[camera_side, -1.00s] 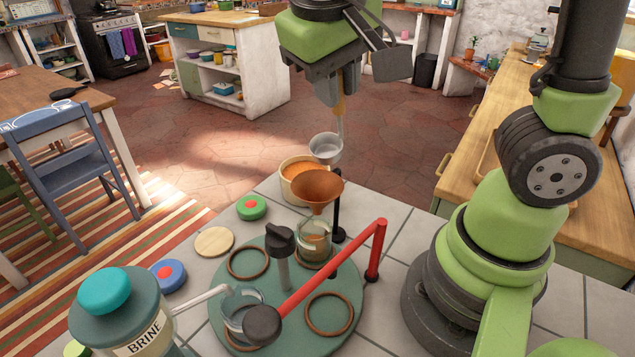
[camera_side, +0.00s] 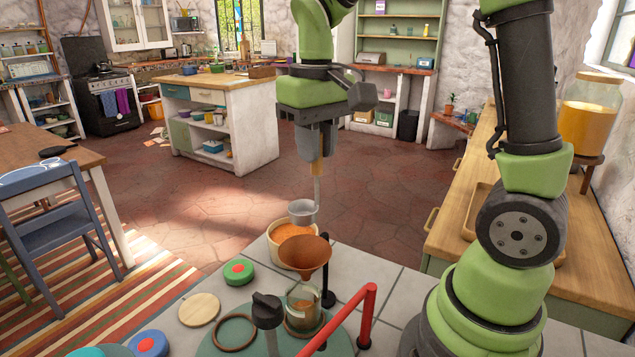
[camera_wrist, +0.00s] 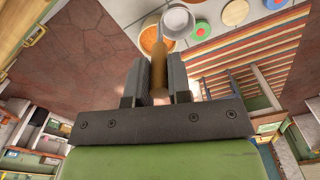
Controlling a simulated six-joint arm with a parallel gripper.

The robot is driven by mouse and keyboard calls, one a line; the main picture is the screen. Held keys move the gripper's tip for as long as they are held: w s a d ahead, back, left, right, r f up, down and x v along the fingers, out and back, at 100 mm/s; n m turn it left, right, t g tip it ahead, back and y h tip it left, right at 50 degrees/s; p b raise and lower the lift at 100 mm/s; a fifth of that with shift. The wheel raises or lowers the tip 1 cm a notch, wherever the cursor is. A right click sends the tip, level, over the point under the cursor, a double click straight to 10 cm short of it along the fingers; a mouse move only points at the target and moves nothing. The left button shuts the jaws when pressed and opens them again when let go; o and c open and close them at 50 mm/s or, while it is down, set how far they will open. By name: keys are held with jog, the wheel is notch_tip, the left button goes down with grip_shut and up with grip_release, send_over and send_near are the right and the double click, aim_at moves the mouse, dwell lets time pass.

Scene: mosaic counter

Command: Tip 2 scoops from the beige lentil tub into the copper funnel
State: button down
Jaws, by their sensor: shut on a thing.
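My gripper (camera_side: 317,160) is shut on the wooden handle (camera_wrist: 158,75) of a metal scoop, which hangs below it. The scoop's grey cup (camera_side: 302,212) is upright above the far right rim of the beige tub (camera_side: 291,258); its visible inside looks bare. Orange lentils (camera_side: 290,235) fill much of the tub. The copper funnel (camera_side: 305,253) stands just in front of the tub, over a glass jar (camera_side: 304,316) with some orange-brown showing inside. In the wrist view the cup (camera_wrist: 178,22) sits beside the lentils (camera_wrist: 152,40). The funnel hides part of the tub.
A red bar (camera_side: 368,305) and a black knob (camera_side: 267,308) rise near the green turntable (camera_side: 232,345) in front. A green-and-red button (camera_side: 238,271), a wooden disc (camera_side: 199,309) and a blue button (camera_side: 148,344) lie to the left. Tiles right of the tub are clear.

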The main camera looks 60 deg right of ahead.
jog(key=w+d+f, duration=0.6)
jog(key=w+d, duration=0.2)
jog(key=w, duration=0.1)
notch_tip(320, 180, down, 9)
jog(key=shift+s, duration=0.15)
jog(key=shift+a, duration=0.1)
jog(key=shift+r, duration=0.1)
dwell(0.9)
notch_tip(320, 180, up, 7)
dwell(0.8)
jog(key=shift+r, duration=0.1)
